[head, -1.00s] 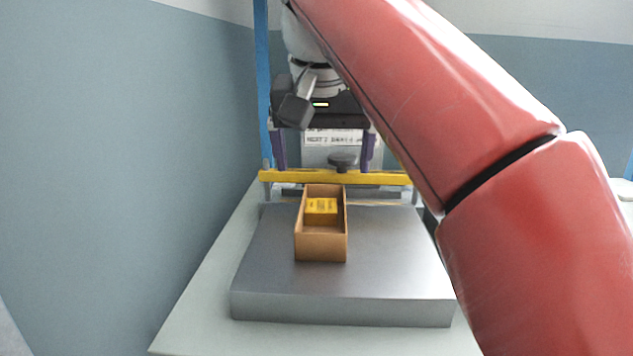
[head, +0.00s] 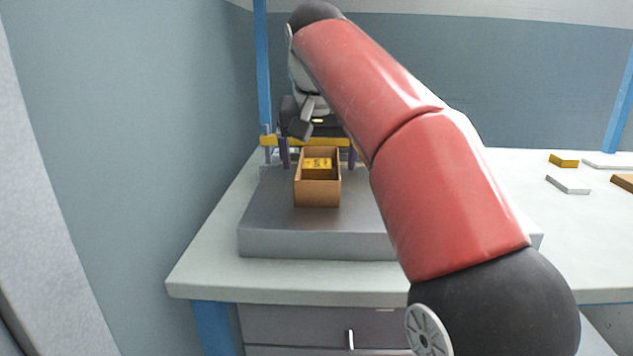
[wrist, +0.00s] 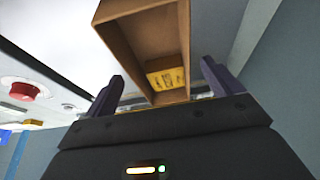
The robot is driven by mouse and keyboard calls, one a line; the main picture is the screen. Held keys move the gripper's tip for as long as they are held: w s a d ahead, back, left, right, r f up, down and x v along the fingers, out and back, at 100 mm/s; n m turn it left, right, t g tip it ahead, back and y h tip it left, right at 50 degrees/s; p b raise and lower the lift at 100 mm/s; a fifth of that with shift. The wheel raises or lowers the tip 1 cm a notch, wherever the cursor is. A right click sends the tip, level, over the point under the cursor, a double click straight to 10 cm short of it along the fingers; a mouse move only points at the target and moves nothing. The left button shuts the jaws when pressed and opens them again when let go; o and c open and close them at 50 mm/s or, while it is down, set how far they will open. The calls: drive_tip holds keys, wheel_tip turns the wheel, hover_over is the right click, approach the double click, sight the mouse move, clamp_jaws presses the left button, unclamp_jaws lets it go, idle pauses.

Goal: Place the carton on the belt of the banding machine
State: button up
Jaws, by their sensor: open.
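The carton (head: 318,194) is a brown open-topped box with a small yellow box (head: 318,163) inside. It appears to rest on a flat grey metal slab (head: 270,222), likely the banding machine's bed; I cannot tell a separate belt. My gripper (head: 317,152) is open at the carton's far end, with one purple finger off each side. In the wrist view the carton (wrist: 125,20) lies beyond and between the open fingers of my gripper (wrist: 163,85), with the yellow box (wrist: 166,78) inside; visible gaps separate fingers and carton walls.
A red button (wrist: 22,91) shows in the wrist view. My red arm hides the slab's right part. Yellow, white and brown pieces lie on the right of the bench (head: 520,190).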

sight(319, 173)
drive_tip(key=x, duration=0.3)
drive_tip(key=shift+w+b, duration=0.15)
drive_tip(key=shift+b, duration=0.25)
drive_tip(key=c, duration=1.2)
drive_tip(key=shift+o, duration=0.2)
drive_tip(key=shift+r, duration=0.15)
drive_tip(key=shift+r+p, duration=0.65)
drive_tip(key=shift+p, duration=0.35)
drive_tip(key=shift+r, duration=0.1)
